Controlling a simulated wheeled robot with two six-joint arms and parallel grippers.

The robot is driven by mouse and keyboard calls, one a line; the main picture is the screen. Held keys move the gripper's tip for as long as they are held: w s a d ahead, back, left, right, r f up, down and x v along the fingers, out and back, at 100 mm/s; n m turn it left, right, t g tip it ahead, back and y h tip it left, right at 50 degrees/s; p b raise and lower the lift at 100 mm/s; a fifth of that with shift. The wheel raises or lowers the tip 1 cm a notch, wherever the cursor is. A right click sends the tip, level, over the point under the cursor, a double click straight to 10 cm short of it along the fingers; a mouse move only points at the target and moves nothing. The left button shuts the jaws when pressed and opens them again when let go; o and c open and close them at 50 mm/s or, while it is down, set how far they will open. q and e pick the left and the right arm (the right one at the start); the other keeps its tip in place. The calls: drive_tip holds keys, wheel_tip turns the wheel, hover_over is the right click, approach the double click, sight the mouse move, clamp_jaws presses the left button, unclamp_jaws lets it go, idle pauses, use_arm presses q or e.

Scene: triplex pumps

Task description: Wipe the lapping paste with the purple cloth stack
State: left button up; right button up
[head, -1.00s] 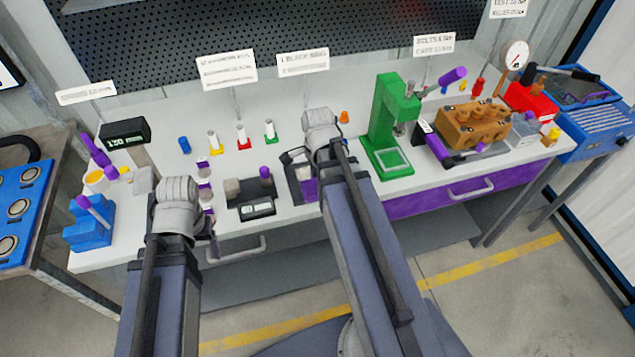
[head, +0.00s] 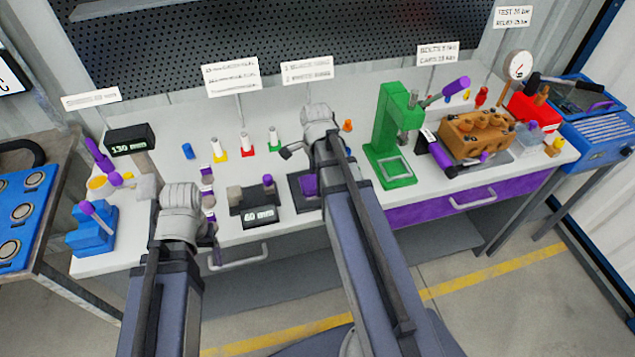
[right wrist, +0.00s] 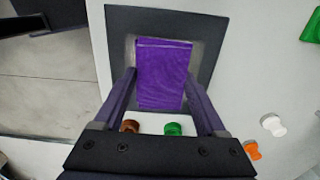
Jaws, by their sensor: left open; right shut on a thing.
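The purple cloth stack (right wrist: 163,75) is a folded purple block between the fingers of my right gripper (right wrist: 160,88), which is shut on it. The cloth is over a dark square plate (right wrist: 210,30) with a lighter grey middle; I cannot tell whether it touches. In the head view the cloth (head: 309,184) shows beside my right wrist, over the same plate (head: 300,205). I cannot pick out the lapping paste; the cloth covers much of the plate's middle. My left gripper (head: 212,240) is open at the bench's front left, mostly hidden by its wrist.
A green press (head: 392,140) stands right of the plate, with a brown pump block (head: 476,137) beyond. A black scale (head: 262,215) is just left of the plate. Several small bottles (head: 246,145) stand behind. A blue block (head: 90,230) is at far left.

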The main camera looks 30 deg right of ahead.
drive_tip(key=shift+w+d, duration=0.2)
drive_tip(key=shift+w, duration=0.7)
drive_tip(key=shift+w, duration=0.1)
drive_tip(key=shift+w+d, duration=0.2)
drive_tip(key=shift+w, duration=0.6)
drive_tip(key=shift+w+d, duration=0.15)
drive_tip(key=shift+w, duration=0.65)
drive_tip(key=shift+s, duration=0.15)
drive_tip(key=shift+s+a+f, duration=0.1)
drive_tip(key=shift+s+a, duration=0.1)
drive_tip(key=shift+s, duration=0.65)
drive_tip(key=shift+s+a, duration=0.15)
drive_tip(key=shift+s, duration=0.7)
drive_tip(key=shift+s+a, duration=0.15)
drive_tip(key=shift+s, duration=0.6)
drive_tip(key=shift+s+a, duration=0.1)
drive_tip(key=shift+s, duration=0.65)
drive_tip(key=shift+s, duration=0.1)
